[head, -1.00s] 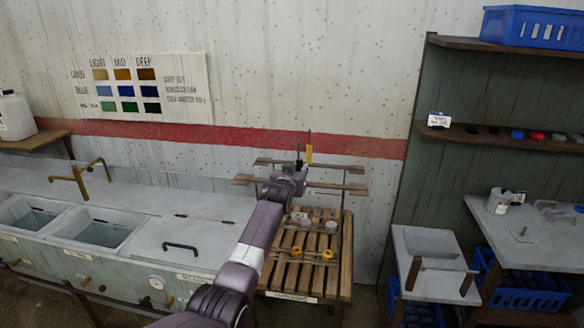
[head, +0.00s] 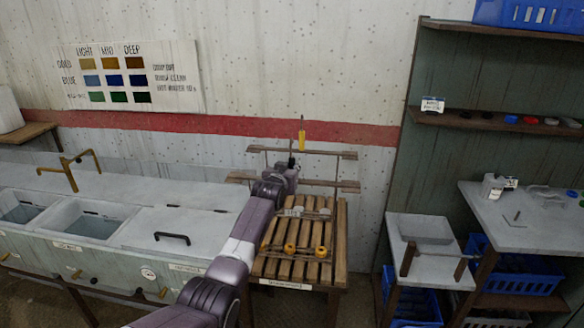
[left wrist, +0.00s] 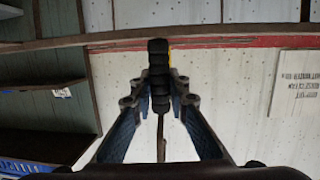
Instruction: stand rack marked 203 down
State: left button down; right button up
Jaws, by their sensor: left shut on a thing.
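My left gripper (head: 291,163) is shut on a black ribbed grip (left wrist: 158,82), with a thin rod showing below it in the left wrist view. In the head view the gripper is above the back of the slatted wooden stand (head: 340,240), by the wooden rails (head: 330,154). What hangs from the grip is mostly hidden by my arm. A yellow piece with a thin rod (head: 302,138) shows just above the upper rail. A pale tag (head: 293,211) shows over the slats, too small to read. I cannot tell which thing is marked 203. My right gripper is out of view.
Amber round pieces (head: 320,252) and grey round pieces lie on the slats. A sink counter with a black-handled lid (head: 172,238) is left of the stand. A small grey bench (head: 425,228) and shelves are at right. A gap separates stand and bench.

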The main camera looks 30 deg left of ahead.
pick_arm(q)
jog(key=shift+f, duration=0.1)
dwell(0.3)
jog(key=c, duration=1.8)
grip_release()
jog(key=shift+o, duration=0.6)
jog(key=shift+s+f, duration=0.1)
jog(key=shift+f, duration=0.2)
jog(key=o, duration=1.5)
jog(key=shift+r, duration=0.2)
